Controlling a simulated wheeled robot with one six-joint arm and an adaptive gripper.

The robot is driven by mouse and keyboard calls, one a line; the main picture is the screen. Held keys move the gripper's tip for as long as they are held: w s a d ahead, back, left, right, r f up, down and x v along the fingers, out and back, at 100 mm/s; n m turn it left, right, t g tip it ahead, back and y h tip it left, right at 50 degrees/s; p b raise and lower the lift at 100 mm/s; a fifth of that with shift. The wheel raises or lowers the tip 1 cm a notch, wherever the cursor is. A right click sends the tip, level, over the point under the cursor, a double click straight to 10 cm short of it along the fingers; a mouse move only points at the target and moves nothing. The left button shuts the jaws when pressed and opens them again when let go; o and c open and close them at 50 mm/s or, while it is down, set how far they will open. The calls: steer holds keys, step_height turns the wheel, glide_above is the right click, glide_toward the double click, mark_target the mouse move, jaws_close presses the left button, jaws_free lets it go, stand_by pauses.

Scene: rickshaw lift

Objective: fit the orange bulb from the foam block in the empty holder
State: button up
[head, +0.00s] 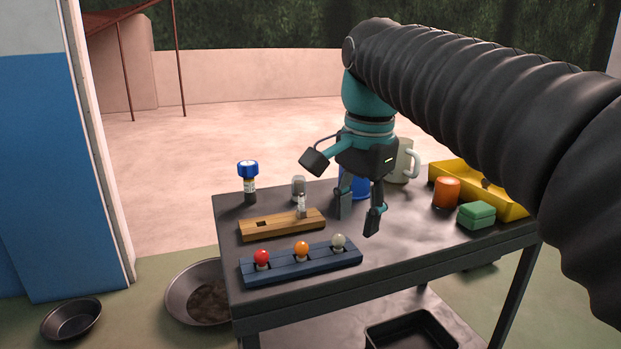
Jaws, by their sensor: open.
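An orange bulb (302,248) stands upright in a dark blue block (282,272), between a red bulb (262,257) and a whitish bulb (338,241). Behind it lies a wooden block (268,229) with a dark square opening near its left end. A small metallic, glassy piece (301,207) stands upright at its right part; I cannot tell whether this is the empty holder. My gripper (358,216) is open, pointing down over the table, with nothing between its fingers. It is right of the wooden block and behind and right of the orange bulb.
A blue-capped bottle (248,178) and a clear jar (297,185) stand at the back left. A blue cup and a pale mug (404,163) are behind my gripper. An orange cylinder (446,192), green box (476,215) and yellow tray (512,211) are right. The table's middle right is clear.

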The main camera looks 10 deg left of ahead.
mark_target(301, 242)
steer(key=w+a+r+m+g, duration=0.1)
steer(key=a+r+m, duration=0.2)
steer(key=a, duration=0.6)
steer(key=shift+h, duration=0.3)
steer(key=shift+f+b, duration=1.6)
steer(key=shift+f, duration=3.2)
steer(key=c, duration=0.7)
steer(key=shift+o, duration=0.2)
steer(key=shift+r+p, duration=1.35)
steer(key=shift+p, duration=0.1)
steer(key=shift+r+p, duration=0.35)
steer(key=shift+r, duration=1.8)
